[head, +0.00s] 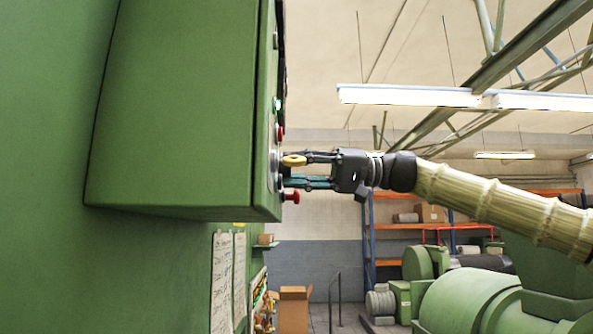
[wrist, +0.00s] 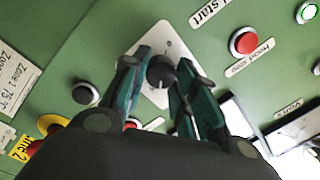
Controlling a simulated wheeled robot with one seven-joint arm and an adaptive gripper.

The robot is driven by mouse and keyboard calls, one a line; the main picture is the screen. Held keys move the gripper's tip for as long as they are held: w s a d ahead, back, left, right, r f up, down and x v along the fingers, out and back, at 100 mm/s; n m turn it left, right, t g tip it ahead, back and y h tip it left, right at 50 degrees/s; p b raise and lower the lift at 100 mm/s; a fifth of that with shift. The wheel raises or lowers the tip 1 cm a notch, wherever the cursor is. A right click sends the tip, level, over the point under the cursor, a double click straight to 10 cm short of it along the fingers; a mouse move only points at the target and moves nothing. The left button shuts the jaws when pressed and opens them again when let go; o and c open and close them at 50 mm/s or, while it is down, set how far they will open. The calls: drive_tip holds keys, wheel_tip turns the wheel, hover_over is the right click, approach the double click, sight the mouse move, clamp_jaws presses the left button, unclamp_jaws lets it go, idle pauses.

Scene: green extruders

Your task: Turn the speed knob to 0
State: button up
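The speed knob (wrist: 160,72) is a round black knob with a light pointer mark, on a pale diamond-shaped plate (wrist: 170,42) on a green panel in the wrist view. My gripper (wrist: 162,60) has its two teal fingers apart, one on each side of the knob. The right finger looks very close to it; I cannot tell whether it touches. In the head view my gripper (head: 286,170) reaches from the right to the panel's face, fingers spread one above the other. That face is seen edge-on there, so the knob is not clear.
On the panel, a red button (wrist: 243,42), a black button (wrist: 86,93) and a yellow-ringed red button (wrist: 50,124) surround the plate. In the head view, a red knob (head: 291,196) sticks out just below my fingers. The green cabinet (head: 180,110) fills the left.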

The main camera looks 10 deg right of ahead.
drive_tip(key=shift+c, duration=0.7)
drive_tip(key=shift+f+b, duration=0.1)
drive_tip(key=shift+b, duration=0.2)
drive_tip(key=shift+f+n+b, duration=0.1)
drive_tip(key=shift+n+b, duration=0.45)
drive_tip(key=shift+n, duration=0.15)
drive_tip(key=n+b, duration=0.4)
drive_tip(key=n, duration=0.1)
drive_tip(key=shift+n+h, duration=0.4)
drive_tip(key=shift+c, duration=0.2)
drive_tip(key=shift+s+n+t+b, duration=0.1)
drive_tip(key=shift+n+t+b, duration=0.45)
drive_tip(key=shift+n+b, duration=2.25)
drive_tip(key=shift+s+n+t+b, duration=0.1)
drive_tip(key=shift+n+t+b, duration=0.35)
drive_tip(key=shift+n, duration=4.7)
drive_tip(key=shift+s+n+t+b, duration=0.1)
drive_tip(key=shift+n+t+b, duration=0.95)
drive_tip(key=shift+n, duration=2.9)
drive_tip(key=shift+a+g+b, duration=0.1)
drive_tip(key=shift+g+b, duration=0.25)
drive_tip(key=shift+b, duration=0.15)
